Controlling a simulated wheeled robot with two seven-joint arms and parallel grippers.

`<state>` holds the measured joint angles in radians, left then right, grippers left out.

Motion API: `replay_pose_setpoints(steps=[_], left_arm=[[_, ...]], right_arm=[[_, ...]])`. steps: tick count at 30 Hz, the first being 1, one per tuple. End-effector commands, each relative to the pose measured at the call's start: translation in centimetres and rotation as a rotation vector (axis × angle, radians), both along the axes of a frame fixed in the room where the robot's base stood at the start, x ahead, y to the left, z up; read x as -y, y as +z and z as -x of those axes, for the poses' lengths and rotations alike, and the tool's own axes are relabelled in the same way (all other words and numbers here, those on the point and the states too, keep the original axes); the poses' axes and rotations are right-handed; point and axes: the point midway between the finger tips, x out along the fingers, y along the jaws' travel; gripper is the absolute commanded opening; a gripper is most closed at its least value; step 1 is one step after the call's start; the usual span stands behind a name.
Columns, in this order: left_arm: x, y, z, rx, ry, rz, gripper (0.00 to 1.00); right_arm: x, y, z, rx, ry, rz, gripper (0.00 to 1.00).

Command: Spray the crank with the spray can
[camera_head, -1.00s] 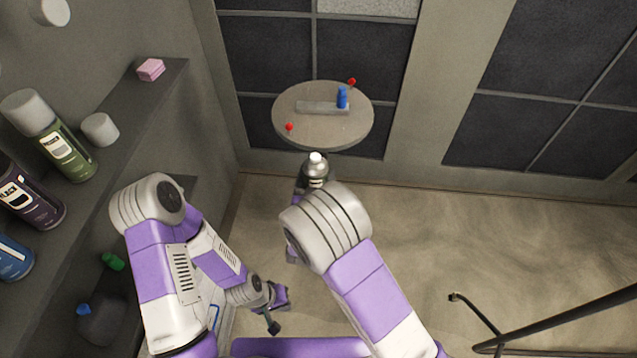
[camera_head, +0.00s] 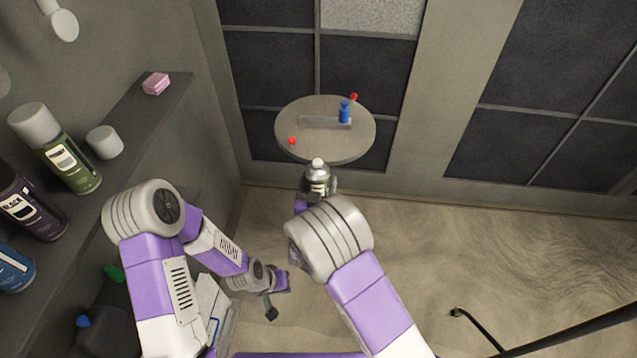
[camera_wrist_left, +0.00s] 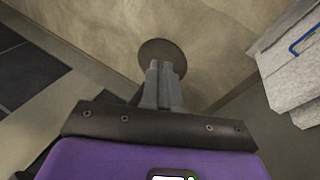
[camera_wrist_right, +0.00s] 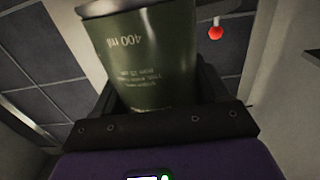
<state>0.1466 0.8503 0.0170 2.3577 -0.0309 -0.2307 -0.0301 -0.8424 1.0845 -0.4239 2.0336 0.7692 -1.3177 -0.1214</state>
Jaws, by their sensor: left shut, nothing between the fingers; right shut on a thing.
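The crank is a grey bar (camera_head: 318,121) with an upright blue handle (camera_head: 344,113), lying on a round table (camera_head: 300,145) in the head view. My right gripper (camera_head: 322,186) is shut on the spray can (camera_head: 317,173), just on the near side of the table. The can looks upright, with its pale nozzle up. In the right wrist view my right gripper (camera_wrist_right: 160,88) clasps the can's dark green body (camera_wrist_right: 150,50), which reads 400 ml. My left gripper (camera_head: 271,313) hangs low left of the right arm; it is shut and empty in the left wrist view (camera_wrist_left: 162,66).
Two red knobs (camera_head: 292,141) (camera_head: 353,97) show at the table. A shelf at left holds a green can (camera_head: 70,165), a dark can (camera_head: 35,208), a white cap (camera_head: 105,142) and a pink block (camera_head: 156,83). A dark rail (camera_head: 580,332) is at lower right; the floor between is clear.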

Motion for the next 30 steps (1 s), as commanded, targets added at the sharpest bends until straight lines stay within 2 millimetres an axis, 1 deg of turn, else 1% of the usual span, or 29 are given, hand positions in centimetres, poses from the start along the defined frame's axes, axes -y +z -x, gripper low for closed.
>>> replay_pose_setpoints(steps=[1, 3, 5, 6, 8, 9, 11, 12, 14, 15, 17, 18, 21, 23, 24, 26, 27, 30], left_arm=[[0.0, 1.5, -2.6, 0.059, -0.027, -0.01, 0.0], [0.0, 3.4, -5.5, 0.121, -0.062, -0.022, 0.0], [0.1, 5.3, -7.8, 0.175, -0.094, -0.033, 0.0], [0.2, 6.6, -9.3, 0.21, -0.113, -0.04, 0.0], [0.3, 8.7, -11.4, 0.261, -0.141, -0.051, 0.0], [0.4, 10.2, -12.7, 0.294, -0.16, -0.059, 0.0], [0.6, 12.6, -14.5, 0.344, -0.186, -0.071, 0.0], [0.7, 14.2, -15.6, 0.377, -0.204, -0.079, 0.0], [0.9, 16.7, -17.1, 0.425, -0.23, -0.092, 0.0], [1.0, 18.5, -18.1, 0.456, -0.245, -0.1, 0.0], [1.3, 21.1, -19.3, 0.5, -0.278, -0.112, 0.0], [1.6, 22.9, -20.1, 0.525, -0.305, -0.12, 0.0], [2.9, 27.1, -21.4, 0.557, -0.435, -0.126, 0.0], [3.9, 29.2, -21.7, 0.569, -0.524, -0.118, 0.0], [4.6, 30.8, -21.7, 0.58, -0.584, -0.108, 0.0], [5.6, 33.2, -21.7, 0.6, -0.675, -0.092, 0.0], [6.3, 34.8, -21.5, 0.616, -0.735, -0.078, 0.0], [7.6, 38.3, -20.8, 0.656, -0.871, -0.043, 0.0]], right_arm=[[0.0, 0.1, 0.0, 0.003, 0.0, -0.001, 0.37], [0.0, 0.1, 0.0, 0.003, 0.0, -0.001, 0.37], [0.0, 0.1, 0.0, 0.003, 0.0, -0.001, 0.37], [0.0, 0.1, 0.0, 0.003, 0.0, -0.001, 0.37], [0.0, 0.1, 0.0, 0.003, 0.0, -0.001, 0.37], [0.0, 0.1, 0.0, 0.003, 0.0, -0.001, 0.37], [0.0, 0.1, 0.0, 0.003, 0.0, -0.001, 0.37], [0.0, 0.1, 0.0, 0.003, 0.0, -0.001, 0.37], [0.0, 0.1, 0.0, 0.003, 0.0, -0.001, 0.37], [0.0, 0.1, 0.0, 0.003, 0.0, -0.001, 0.37], [0.0, 0.1, 0.0, 0.003, 0.0, -0.001, 0.37], [0.0, 0.1, 0.0, 0.003, 0.0, -0.001, 0.37], [0.0, 0.1, 0.0, 0.003, 0.0, -0.001, 0.37], [0.0, 0.1, 0.0, 0.003, 0.0, -0.001, 0.37], [0.0, 0.1, 0.0, 0.003, 0.0, -0.001, 0.37], [0.0, 0.1, 0.0, 0.003, 0.0, -0.001, 0.37], [0.0, 0.1, 0.0, 0.003, 0.0, -0.001, 0.37], [0.0, 0.1, 0.0, 0.003, 0.0, -0.001, 0.37]])
